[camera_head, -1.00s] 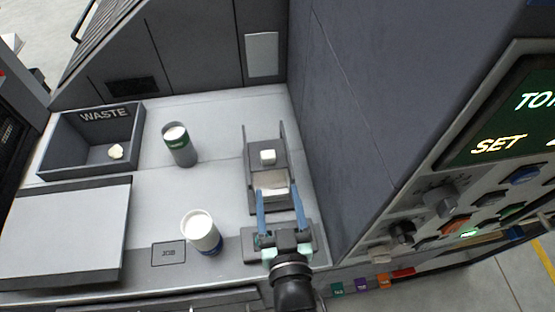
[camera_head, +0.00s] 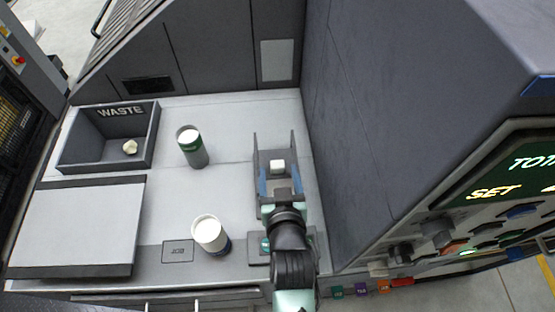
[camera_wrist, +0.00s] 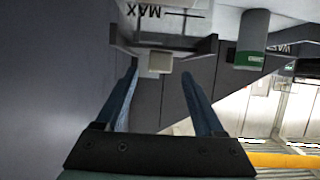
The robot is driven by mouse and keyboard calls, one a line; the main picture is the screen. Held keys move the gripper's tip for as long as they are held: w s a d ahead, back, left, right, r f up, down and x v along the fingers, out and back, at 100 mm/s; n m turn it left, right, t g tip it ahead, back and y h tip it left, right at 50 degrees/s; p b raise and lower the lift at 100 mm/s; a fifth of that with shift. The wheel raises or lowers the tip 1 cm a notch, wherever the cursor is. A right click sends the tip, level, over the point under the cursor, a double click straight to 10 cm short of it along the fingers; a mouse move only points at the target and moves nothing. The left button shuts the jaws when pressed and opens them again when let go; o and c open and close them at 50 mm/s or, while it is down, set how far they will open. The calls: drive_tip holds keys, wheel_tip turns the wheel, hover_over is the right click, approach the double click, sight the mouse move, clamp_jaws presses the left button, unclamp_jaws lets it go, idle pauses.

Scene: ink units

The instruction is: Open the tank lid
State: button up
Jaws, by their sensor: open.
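The tank (camera_head: 258,152) is a narrow grey box with raised side walls, standing at the right of the worktop against the tall dark cabinet. Its grey lid carries a small pale square knob (camera_head: 277,166) and looks shut. My gripper (camera_head: 279,175) is open and empty, with its blue fingers pointing at the tank, one to each side of the knob's line. In the wrist view the knob (camera_wrist: 160,62) shows between and just beyond the fingertips (camera_wrist: 160,76). I cannot tell whether it is between the jaws. My wrist hides the tank's near end.
A green-banded cup (camera_head: 192,150) and a blue-based white cup (camera_head: 209,234) stand left of the tank. A WASTE bin (camera_head: 75,152) holds a crumpled pale scrap. A flat pale panel (camera_head: 80,228) lies at left. The cabinet wall (camera_head: 370,120) rises close on the right.

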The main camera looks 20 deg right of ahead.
sight(278, 167)
drive_tip(key=shift+x, duration=2.05)
clamp_jaws()
